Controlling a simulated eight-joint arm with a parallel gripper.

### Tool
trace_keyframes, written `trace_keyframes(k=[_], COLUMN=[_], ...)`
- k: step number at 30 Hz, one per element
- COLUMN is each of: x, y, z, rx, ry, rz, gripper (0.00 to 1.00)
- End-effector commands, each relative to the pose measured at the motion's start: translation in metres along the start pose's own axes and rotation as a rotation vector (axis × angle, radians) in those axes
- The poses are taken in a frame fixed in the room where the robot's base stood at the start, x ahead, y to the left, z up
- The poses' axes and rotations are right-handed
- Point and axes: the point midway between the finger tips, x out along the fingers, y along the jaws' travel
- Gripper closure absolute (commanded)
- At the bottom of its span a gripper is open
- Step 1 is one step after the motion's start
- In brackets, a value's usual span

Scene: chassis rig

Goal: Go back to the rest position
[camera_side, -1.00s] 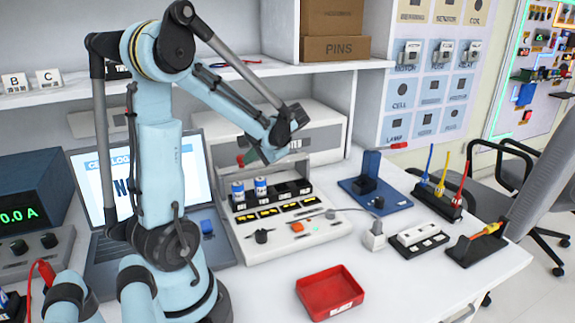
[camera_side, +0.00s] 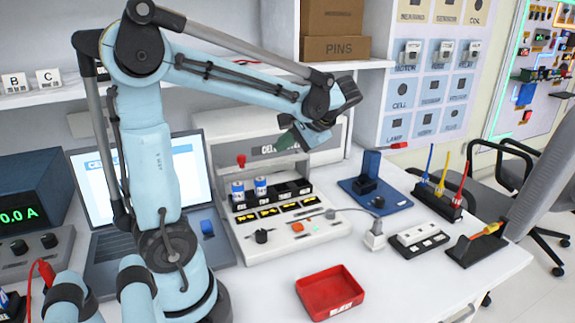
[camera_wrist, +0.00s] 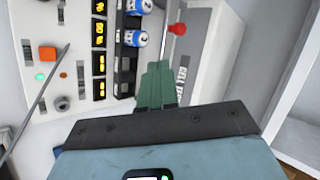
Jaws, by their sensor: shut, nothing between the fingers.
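My gripper (camera_side: 287,140) is in the air above the right part of the white chassis rig (camera_side: 290,238), in front of its upright panel. Its green fingers are shut with nothing between them; they also show in the wrist view (camera_wrist: 156,84). Two blue-and-white cells (camera_side: 260,187) stand at the left of the rig's black holder (camera_side: 290,188). The cells show in the wrist view (camera_wrist: 134,38) beside the fingers, apart from them. The rig's front has lit yellow displays, a black knob and an orange button.
A red tray (camera_side: 330,290) lies on the table in front. A blue stand (camera_side: 375,195), a white connector block (camera_side: 417,238) and a rack of coloured leads (camera_side: 437,200) are to the right. A shelf (camera_side: 240,72) runs behind my arm. A laptop (camera_side: 185,170) stands at left.

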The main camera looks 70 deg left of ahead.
Motion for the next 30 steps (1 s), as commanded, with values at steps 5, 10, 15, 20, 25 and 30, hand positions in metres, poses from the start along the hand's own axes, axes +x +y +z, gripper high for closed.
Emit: trace_keyframes(k=[5, 10, 15, 20, 25, 30], x=[-0.001, -0.001, -0.006, -0.021, -0.047, -0.072], y=[0.0, 0.001, 0.017, 0.059, 0.11, 0.147], z=[0.0, 0.0, 0.006, 0.021, 0.042, 0.062], rx=[0.0, 0.001, 0.046, 0.131, 0.192, 0.204], ry=[0.0, 0.003, 0.083, 0.268, 0.483, 0.656], rz=[0.0, 0.003, 0.091, 0.3, 0.55, 0.76], gripper=[1.0, 1.0, 1.0, 1.0, 1.0, 1.0])
